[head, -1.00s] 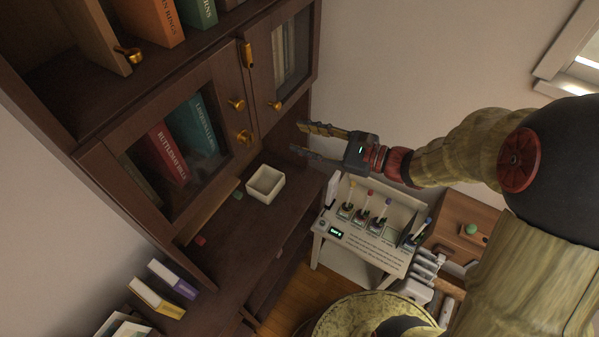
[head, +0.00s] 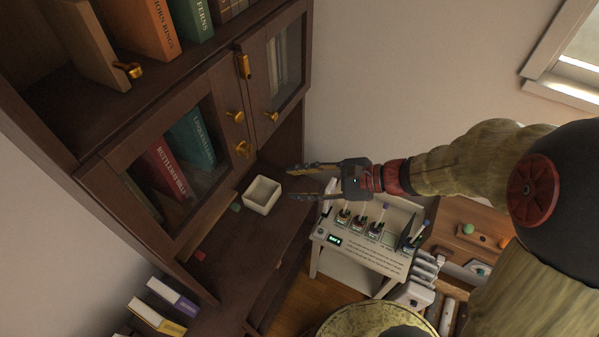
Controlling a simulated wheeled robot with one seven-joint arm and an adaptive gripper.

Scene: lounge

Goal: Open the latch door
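The dark wooden cabinet has a glass-paned door (head: 222,100) at the left, with books behind the glass. A gold knob (head: 235,117) and a round gold latch knob (head: 242,148) sit near its right edge. A second, narrower glass door (head: 291,55) stands to the right with its own gold knob (head: 271,116). A gold latch piece (head: 243,66) is at the top where the doors meet. Both doors look shut. My gripper (head: 291,183) is to the right of the latch knob, apart from it, with its two fingers spread and nothing between them.
A small white square bowl (head: 262,195) stands on the cabinet's lower shelf, left of my fingers. A white stand with several vials (head: 365,240) is below my gripper. Books (head: 165,305) lie at the lower left.

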